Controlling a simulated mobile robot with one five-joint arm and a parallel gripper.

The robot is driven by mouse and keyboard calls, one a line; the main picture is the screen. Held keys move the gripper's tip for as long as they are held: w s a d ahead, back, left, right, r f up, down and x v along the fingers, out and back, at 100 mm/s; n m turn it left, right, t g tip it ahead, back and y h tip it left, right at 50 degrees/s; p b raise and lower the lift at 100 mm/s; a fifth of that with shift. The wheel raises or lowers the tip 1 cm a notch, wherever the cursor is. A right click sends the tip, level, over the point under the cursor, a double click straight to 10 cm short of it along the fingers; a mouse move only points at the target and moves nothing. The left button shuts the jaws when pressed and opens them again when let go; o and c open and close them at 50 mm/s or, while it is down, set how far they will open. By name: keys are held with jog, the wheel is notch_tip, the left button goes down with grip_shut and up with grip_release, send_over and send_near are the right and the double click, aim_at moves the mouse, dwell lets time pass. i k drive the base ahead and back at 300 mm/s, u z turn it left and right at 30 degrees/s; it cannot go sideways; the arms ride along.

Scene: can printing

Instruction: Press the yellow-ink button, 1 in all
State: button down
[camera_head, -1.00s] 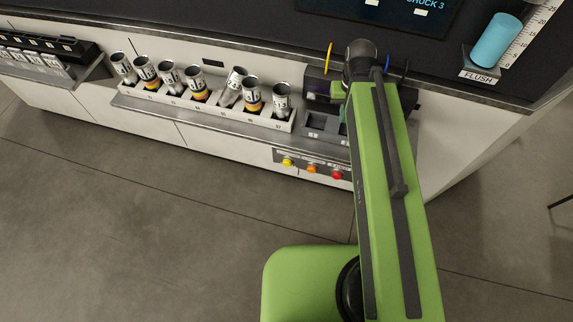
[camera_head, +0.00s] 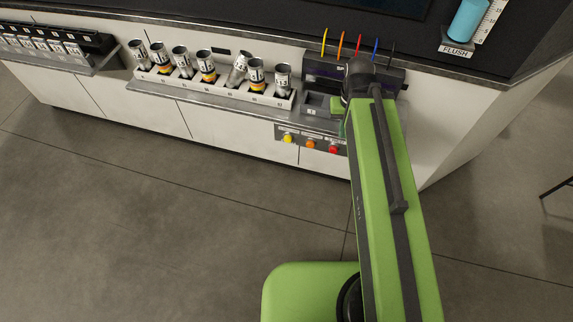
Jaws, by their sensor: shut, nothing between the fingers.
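The yellow-ink button (camera_head: 288,138) is the round yellow button at the left end of the visible row on the grey button panel (camera_head: 299,146), low on the counter front. My arm crosses the picture to the right of this button and hides the right part of the panel. My arm's far end is over the printer station, up and to the right of the yellow button and apart from it in the picture. My gripper's fingers are hidden behind my own arm.
An orange button (camera_head: 311,143) and a red button (camera_head: 333,149) sit right of the yellow one. Above are a rack (camera_head: 214,88) with several printed cans and the dark printer (camera_head: 322,71) with coloured ink lines. The floor in front is clear.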

aim_at(288, 138)
jog(key=z, duration=0.25)
jog(key=k, duration=0.5)
jog(key=u, duration=2.65)
jog(key=k, duration=1.35)
jog(key=i, duration=0.95)
jog(key=u, duration=0.1)
